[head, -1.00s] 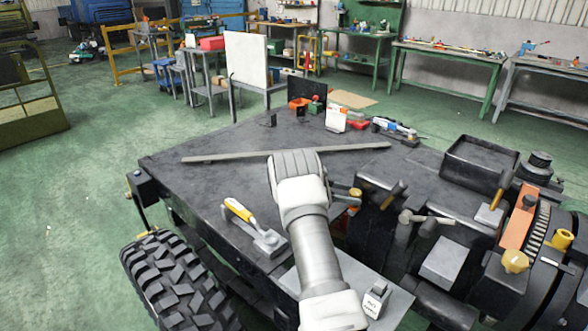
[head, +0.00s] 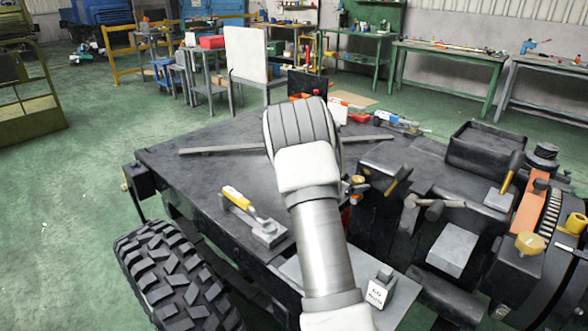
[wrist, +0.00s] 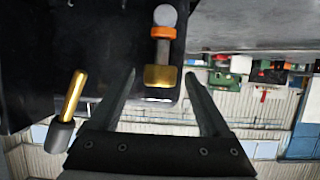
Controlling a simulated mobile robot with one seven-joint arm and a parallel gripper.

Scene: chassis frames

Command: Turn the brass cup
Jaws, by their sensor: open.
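My gripper (wrist: 161,84) is open, with one dark finger on each side of the cup in the picture. I see gaps on both sides, and I cannot tell how far the cup is in depth. In the head view my arm and wrist cover the fingers. A small brass-coloured part (head: 357,180) shows just right of my wrist and may be the same cup.
A brass rod in a grey sleeve (wrist: 75,96) stands left of my fingers in the wrist view. In the head view, a yellow-handled tool (head: 240,201) lies on the dark chassis deck (head: 190,175). A black open box (head: 486,150) and yellow knobs (head: 529,244) are at right.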

